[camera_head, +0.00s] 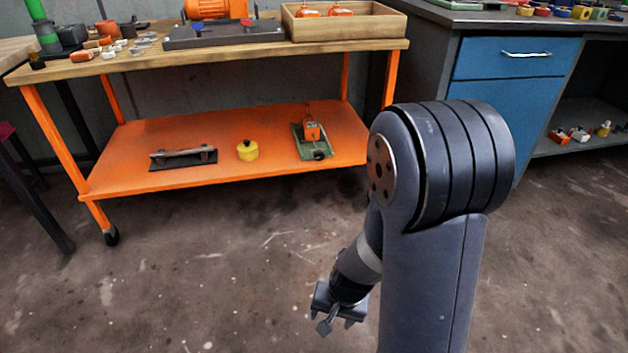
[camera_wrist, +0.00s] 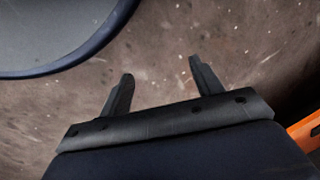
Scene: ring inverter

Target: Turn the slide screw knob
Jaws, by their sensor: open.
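On the lower orange shelf stands a green-based device (camera_head: 300,143) with an upright orange block (camera_head: 311,129). A small black round part (camera_head: 319,155) sits at its front end and may be the slide screw knob; it is too small to tell. My gripper (camera_head: 336,325) hangs low over the floor in front of the cart, apart from the shelf.
The lower shelf (camera_head: 231,173) also holds a yellow round object (camera_head: 247,150) and a dark plate with a bar (camera_head: 183,157). The cart's wooden top (camera_head: 130,64) carries a wooden tray (camera_head: 345,29) and small parts. A blue-drawer cabinet (camera_head: 508,85) stands right. The floor before the cart is clear.

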